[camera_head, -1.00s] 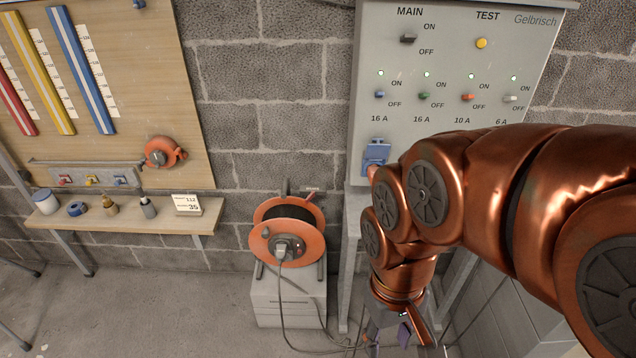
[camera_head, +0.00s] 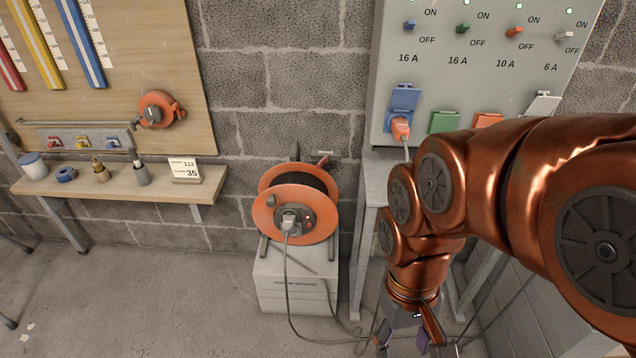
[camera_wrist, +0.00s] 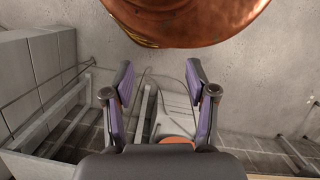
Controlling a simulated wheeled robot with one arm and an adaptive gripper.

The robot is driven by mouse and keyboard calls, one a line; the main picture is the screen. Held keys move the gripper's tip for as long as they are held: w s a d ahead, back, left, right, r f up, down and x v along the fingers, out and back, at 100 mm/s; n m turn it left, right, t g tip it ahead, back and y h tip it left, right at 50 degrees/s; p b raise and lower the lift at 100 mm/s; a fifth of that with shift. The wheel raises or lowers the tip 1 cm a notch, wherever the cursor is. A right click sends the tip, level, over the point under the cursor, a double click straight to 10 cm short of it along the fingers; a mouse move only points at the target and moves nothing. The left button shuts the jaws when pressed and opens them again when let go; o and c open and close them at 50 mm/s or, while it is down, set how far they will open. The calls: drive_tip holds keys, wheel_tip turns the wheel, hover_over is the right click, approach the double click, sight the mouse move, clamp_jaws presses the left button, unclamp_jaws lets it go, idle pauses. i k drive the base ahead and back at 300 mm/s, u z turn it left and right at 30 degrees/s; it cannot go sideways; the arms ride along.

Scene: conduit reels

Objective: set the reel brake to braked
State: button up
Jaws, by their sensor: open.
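The orange cable reel (camera_head: 296,208) stands on a grey box against the block wall in the head view. A grey plug sits in its face, beside a small red light. The red brake lever (camera_head: 322,161) is at the reel's upper right, by a small label too small to read surely. My gripper (camera_head: 402,345) hangs low to the right of the reel, pointing down and apart from it. In the wrist view my gripper (camera_wrist: 160,85) is open and empty, its purple-padded fingers spread. An orange edge of the reel (camera_wrist: 178,141) shows low between them; the lever is not visible there.
The grey supply panel (camera_head: 385,100) on a metal stand is right of the reel, with an orange plug (camera_head: 401,128) in its blue socket. A cable (camera_head: 310,336) loops on the floor. A wooden shelf (camera_head: 120,204) with small items is at left. Floor at left is mostly clear.

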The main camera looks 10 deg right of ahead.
sight(325, 160)
drive_tip(key=u, duration=0.1)
drive_tip(key=k, duration=0.35)
drive_tip(key=u, duration=0.6)
drive_tip(key=k, duration=1)
drive_tip(key=z, duration=0.05)
drive_tip(key=i, duration=0.45)
drive_tip(key=z, duration=0.75)
drive_tip(key=i, duration=0.75)
drive_tip(key=u, duration=0.6)
drive_tip(key=i, duration=0.8)
drive_tip(key=u, duration=0.85)
